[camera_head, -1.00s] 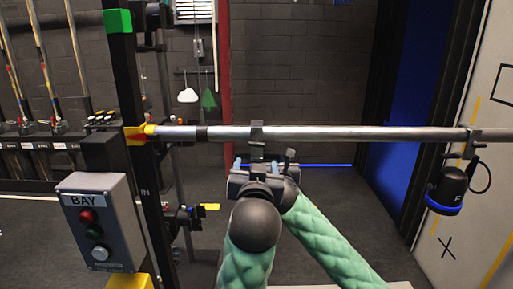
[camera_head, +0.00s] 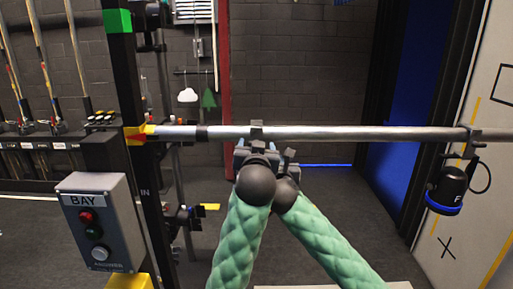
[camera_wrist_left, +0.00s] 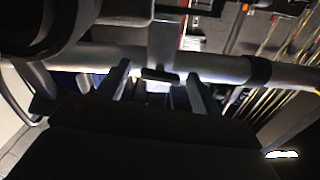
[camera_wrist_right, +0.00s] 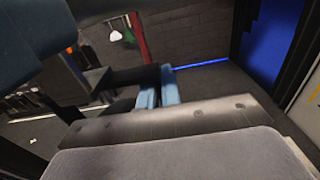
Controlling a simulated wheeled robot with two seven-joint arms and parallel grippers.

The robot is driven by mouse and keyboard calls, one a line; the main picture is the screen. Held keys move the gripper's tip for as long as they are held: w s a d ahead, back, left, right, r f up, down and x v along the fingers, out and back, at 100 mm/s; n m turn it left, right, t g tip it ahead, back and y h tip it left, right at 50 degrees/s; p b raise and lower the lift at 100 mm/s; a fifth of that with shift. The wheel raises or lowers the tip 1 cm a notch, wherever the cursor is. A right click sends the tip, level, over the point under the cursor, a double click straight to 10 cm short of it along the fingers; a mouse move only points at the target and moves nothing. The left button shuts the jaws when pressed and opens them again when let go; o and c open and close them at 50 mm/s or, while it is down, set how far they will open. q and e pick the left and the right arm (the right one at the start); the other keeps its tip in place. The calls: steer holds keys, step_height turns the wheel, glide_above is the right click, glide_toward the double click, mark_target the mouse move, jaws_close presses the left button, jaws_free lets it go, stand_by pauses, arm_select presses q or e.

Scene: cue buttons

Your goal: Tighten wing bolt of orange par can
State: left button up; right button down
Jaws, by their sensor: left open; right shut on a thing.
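A hook clamp (camera_head: 257,130) hangs on the horizontal steel pipe (camera_head: 340,133); its lower part is hidden by my grippers. No orange par can can be made out. In the left wrist view the clamp (camera_wrist_left: 163,45) carries a small dark wing bolt (camera_wrist_left: 160,75) under the pipe. My left gripper (camera_wrist_left: 158,88) is open, a finger on either side of the bolt; contact cannot be told. It sits just below the clamp in the head view (camera_head: 252,150). My right gripper (camera_wrist_right: 158,88), beside it, is shut on a dark part (camera_wrist_right: 125,75), which I cannot identify.
A black par can with a blue ring (camera_head: 445,190) hangs from the pipe at the far right. A grey BAY button box (camera_head: 103,222) stands at the left beside a black post (camera_head: 128,80). The pipe between clamp and right-hand can is clear.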

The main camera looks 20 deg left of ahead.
arm_select(q)
steer(key=c, duration=1)
steer(key=shift+m, duration=2.3)
steer(key=o, duration=1)
steer(key=v, duration=1.2)
